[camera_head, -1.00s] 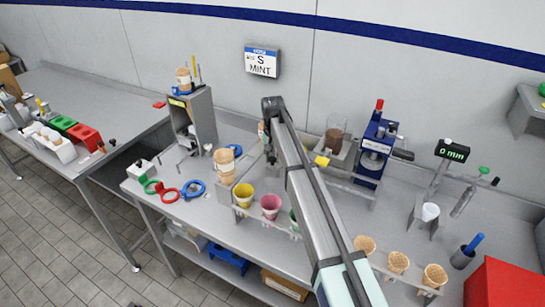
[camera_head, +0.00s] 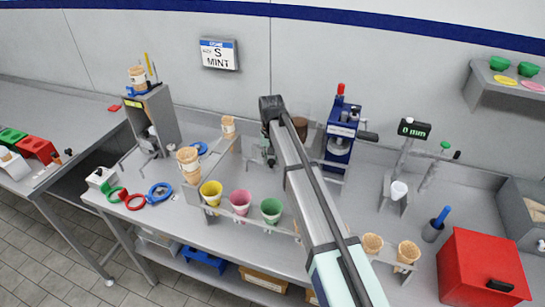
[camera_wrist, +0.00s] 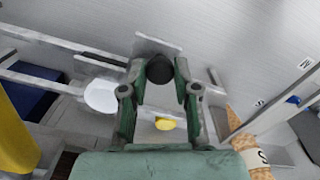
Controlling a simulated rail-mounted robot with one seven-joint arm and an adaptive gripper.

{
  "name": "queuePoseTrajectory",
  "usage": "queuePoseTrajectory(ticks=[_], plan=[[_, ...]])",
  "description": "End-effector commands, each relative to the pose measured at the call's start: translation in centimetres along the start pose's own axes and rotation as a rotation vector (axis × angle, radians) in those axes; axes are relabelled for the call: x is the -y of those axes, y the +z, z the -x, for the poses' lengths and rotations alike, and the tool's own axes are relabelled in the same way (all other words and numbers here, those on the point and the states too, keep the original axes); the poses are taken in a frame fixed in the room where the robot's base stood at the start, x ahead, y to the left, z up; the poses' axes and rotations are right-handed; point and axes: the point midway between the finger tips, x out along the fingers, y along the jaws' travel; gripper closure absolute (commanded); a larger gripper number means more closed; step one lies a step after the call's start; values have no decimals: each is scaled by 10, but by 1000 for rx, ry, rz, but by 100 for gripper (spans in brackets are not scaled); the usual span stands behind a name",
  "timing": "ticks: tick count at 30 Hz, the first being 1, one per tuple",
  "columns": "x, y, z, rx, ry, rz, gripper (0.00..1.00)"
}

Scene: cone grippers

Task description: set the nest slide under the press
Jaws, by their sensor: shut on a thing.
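The blue press (camera_head: 341,138) with a red-topped handle stands at the back, right of my arm. Pale rails (camera_head: 326,168) run at its base; they also show in the wrist view (camera_wrist: 45,78). My gripper (camera_head: 268,152) is left of the press, partly hidden by my arm. In the wrist view my gripper (camera_wrist: 160,82) is shut on a black knob (camera_wrist: 160,69) at a grey plate, seemingly the nest slide's handle. A white disc (camera_wrist: 102,95) lies left of the fingers, toward the press's blue base (camera_wrist: 28,92). The join between knob and disc is hidden.
A yellow disc (camera_wrist: 165,124) lies near the fingers. A waffle cone (camera_wrist: 262,150) is at right in the wrist view. Yellow, pink and green cups (camera_head: 240,203) stand in a front rack. A red box (camera_head: 483,268) is at right, and a gauge reads 0 mm (camera_head: 414,129).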

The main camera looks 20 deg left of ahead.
Motion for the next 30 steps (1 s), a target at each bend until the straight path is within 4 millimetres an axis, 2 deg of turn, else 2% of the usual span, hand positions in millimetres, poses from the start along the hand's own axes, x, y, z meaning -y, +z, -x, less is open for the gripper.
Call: queuePoseTrajectory(ticks=[4, 5, 6, 7, 16, 20, 23, 30], plan=[[0, -1, 0, 0, 1, -1, 100], [0, -1, 0, 0, 1, -1, 63], [0, -1, 0, 0, 1, -1, 49], [0, -1, 0, 0, 1, -1, 44], [0, -1, 1, 0, 0, -1, 44], [0, -1, 8, -1, 0, -1, 44], [0, -2, 20, -2, 0, -1, 44], [0, -2, 65, -2, 0, -1, 44]])
